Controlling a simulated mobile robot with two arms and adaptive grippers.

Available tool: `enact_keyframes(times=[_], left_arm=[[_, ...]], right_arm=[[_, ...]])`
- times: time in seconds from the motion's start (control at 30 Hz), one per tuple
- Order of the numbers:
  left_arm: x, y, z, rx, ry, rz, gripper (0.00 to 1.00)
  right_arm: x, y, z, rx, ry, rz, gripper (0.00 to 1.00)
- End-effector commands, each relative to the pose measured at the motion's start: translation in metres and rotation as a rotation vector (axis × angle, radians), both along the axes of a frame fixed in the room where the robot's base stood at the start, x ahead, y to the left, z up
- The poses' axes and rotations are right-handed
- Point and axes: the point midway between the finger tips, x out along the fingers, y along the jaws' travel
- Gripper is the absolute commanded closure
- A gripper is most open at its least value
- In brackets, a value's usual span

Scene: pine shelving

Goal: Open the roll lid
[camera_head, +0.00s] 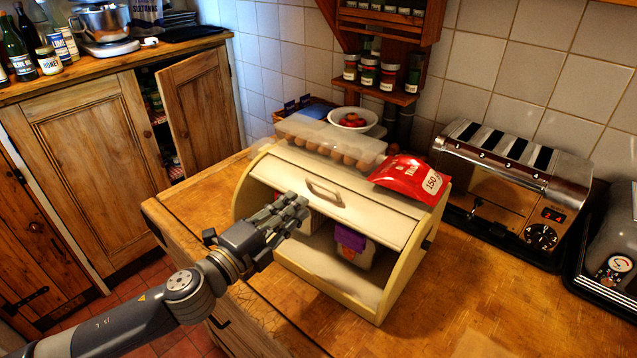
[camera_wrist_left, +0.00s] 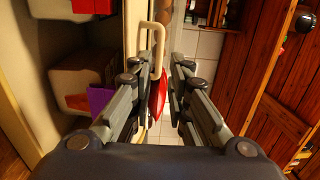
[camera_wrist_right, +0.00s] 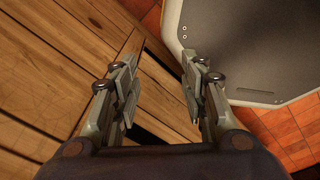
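The cream bread box (camera_head: 375,296) stands on the wooden worktop. Its roll lid (camera_head: 368,212) is up far enough to leave a front opening below it. The lid's loop handle (camera_head: 324,192) sits on its upper left part and also shows in the left wrist view (camera_wrist_left: 158,48). My left gripper (camera_head: 300,208) is in front of the lid, just below the handle. Its fingers are apart, with the handle beyond and between the tips in the left wrist view. My right gripper (camera_wrist_right: 160,65) is open and empty, seen only in its wrist view.
Packages, one with a purple top (camera_head: 350,240), stand inside the box. A red packet (camera_head: 410,178) and an egg carton (camera_head: 330,140) lie on top, with a white bowl (camera_head: 352,120) behind. A toaster (camera_head: 510,190) stands to the right. The front right worktop is clear.

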Motion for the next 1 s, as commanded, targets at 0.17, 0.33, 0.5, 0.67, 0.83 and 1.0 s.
enact_keyframes(times=[0.17, 0.33, 0.5, 0.67, 0.83, 1.0], left_arm=[[0.031, -0.020, 0.005, -0.002, -0.002, 0.000, 0.83], [0.053, -0.033, 0.004, -0.002, -0.001, 0.000, 0.83], [0.064, -0.040, 0.003, -0.001, 0.000, 0.000, 0.83], [0.067, -0.042, 0.002, -0.001, 0.001, 0.000, 0.83], [0.067, -0.042, 0.002, -0.001, 0.001, 0.000, 0.83], [0.067, -0.042, 0.002, -0.001, 0.001, 0.000, 1.00]], right_arm=[[-0.018, 0.016, 0.013, 0.018, 0.027, 0.001, 0.60], [-0.015, 0.017, 0.018, 0.018, 0.023, 0.003, 0.60], [0.000, 0.010, 0.021, 0.011, 0.000, 0.001, 0.60], [0.004, 0.006, 0.022, 0.007, -0.006, -0.002, 0.60], [0.003, 0.004, 0.022, 0.005, -0.004, -0.002, 0.60], [-0.001, 0.004, 0.021, 0.005, 0.002, -0.003, 0.60]])
